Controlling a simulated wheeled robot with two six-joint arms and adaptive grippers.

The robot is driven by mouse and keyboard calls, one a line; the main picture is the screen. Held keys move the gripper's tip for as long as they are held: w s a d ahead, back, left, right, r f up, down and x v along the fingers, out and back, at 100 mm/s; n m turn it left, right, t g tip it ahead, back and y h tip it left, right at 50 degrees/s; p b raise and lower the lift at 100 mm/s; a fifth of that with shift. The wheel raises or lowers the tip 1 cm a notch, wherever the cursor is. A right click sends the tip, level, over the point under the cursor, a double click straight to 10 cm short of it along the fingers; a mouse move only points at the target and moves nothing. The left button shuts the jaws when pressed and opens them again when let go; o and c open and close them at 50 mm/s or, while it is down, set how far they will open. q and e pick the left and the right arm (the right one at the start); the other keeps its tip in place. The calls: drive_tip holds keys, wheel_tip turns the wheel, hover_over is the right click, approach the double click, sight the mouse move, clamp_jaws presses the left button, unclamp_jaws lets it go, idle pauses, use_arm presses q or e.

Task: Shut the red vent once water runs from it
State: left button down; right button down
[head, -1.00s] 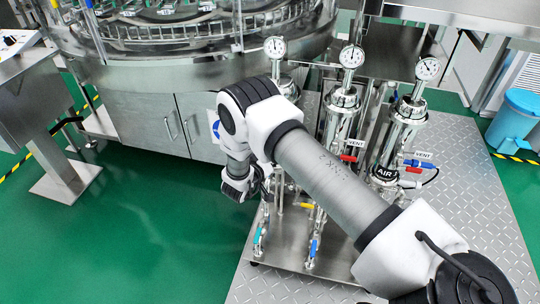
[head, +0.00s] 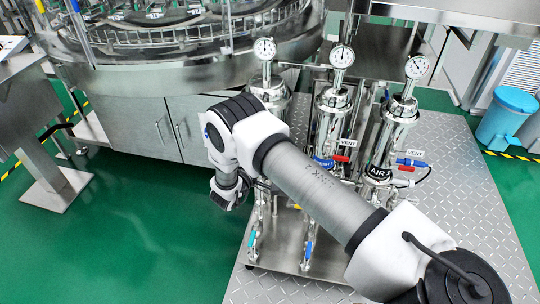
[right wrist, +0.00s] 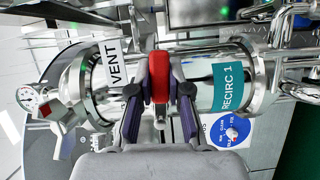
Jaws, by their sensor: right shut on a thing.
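In the right wrist view a red vent handle (right wrist: 159,70) stands across a steel housing, beside a white VENT tag (right wrist: 113,62) and a teal RECIRC 1 label (right wrist: 227,85). My right gripper (right wrist: 159,92) is shut on this handle, one dark finger on each side. No running water shows, and the vent's outlet cannot be made out. In the head view my right arm hides the gripper and held handle. Another red vent handle (head: 341,158) is on the middle housing (head: 332,108). My left gripper is out of view.
Three gauges (head: 342,57) top the housings. Coloured valves sit low at the front. The rotary washer (head: 180,60) stands behind, left. Green floor is clear at front left.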

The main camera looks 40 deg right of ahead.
drive_tip(key=shift+r+n, duration=0.15)
drive_tip(key=shift+n, duration=0.25)
drive_tip(key=c, duration=1.1)
unclamp_jaws()
drive_tip(key=v, duration=1.2)
